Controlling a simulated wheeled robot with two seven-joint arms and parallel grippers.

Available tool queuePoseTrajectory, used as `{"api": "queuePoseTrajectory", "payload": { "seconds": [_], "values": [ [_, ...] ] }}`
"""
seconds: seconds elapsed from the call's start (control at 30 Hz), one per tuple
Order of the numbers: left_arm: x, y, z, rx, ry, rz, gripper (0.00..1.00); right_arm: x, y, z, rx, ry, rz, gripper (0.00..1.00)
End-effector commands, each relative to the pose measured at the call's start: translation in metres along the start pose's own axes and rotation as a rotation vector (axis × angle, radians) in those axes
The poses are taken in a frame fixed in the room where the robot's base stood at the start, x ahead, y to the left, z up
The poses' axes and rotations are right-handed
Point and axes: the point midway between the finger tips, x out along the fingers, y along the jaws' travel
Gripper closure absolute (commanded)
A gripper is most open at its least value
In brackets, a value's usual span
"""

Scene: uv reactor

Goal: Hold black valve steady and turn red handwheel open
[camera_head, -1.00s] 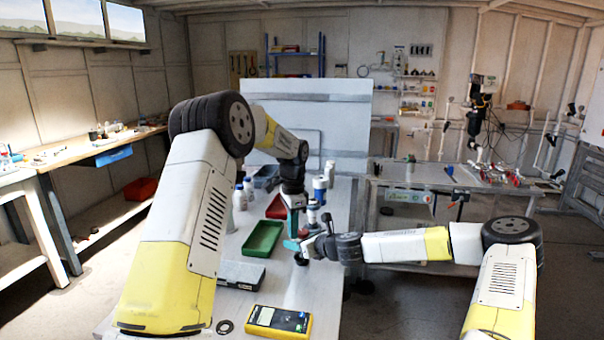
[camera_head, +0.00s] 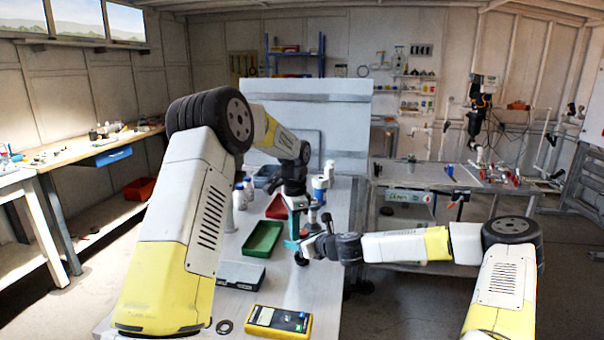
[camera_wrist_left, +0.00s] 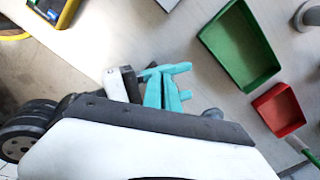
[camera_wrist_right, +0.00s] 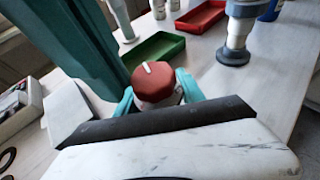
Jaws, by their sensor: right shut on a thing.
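The red handwheel (camera_wrist_right: 155,84), a round knob with a white mark on top, sits between the teal fingertips of my right gripper (camera_wrist_right: 157,94), which is shut on it. In the head view my right gripper (camera_head: 298,245) comes in from the right, just below my left gripper (camera_head: 296,224), which points down. In the left wrist view the left fingers (camera_wrist_left: 162,94) are close together beside the right gripper's fingers; what lies between them is hidden. The black valve is not clearly visible. A small dark round part (camera_head: 301,259) shows below the grippers.
On the table stand a green tray (camera_head: 262,239), a red tray (camera_head: 277,207), a grey case (camera_head: 240,274) and a yellow multimeter (camera_head: 279,320). Bottles and a blue-and-white cylinder (camera_head: 320,188) stand behind the grippers. The table's right edge is close to them.

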Motion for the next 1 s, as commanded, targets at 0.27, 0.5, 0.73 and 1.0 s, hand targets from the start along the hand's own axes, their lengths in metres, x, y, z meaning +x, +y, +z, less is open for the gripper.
{"api": "queuePoseTrajectory", "payload": {
  "seconds": [0.27,0.5,0.73,1.0],
  "values": [
    [-0.007,0.003,0.002,0.004,0.007,-0.002,1.0,0.001,0.004,0.001,-0.001,-0.001,0.009,1.0],
    [-0.035,0.002,0.003,0.002,0.005,-0.003,1.0,0.0,0.002,0.001,-0.001,-0.001,0.005,1.0],
    [-0.058,0.002,0.004,0.001,0.003,-0.002,1.0,0.0,0.001,0.0,0.0,-0.001,0.002,1.0],
    [-0.061,0.003,0.005,0.0,0.001,0.0,1.0,0.0,0.001,0.0,0.0,-0.001,0.001,1.0]
  ]
}}
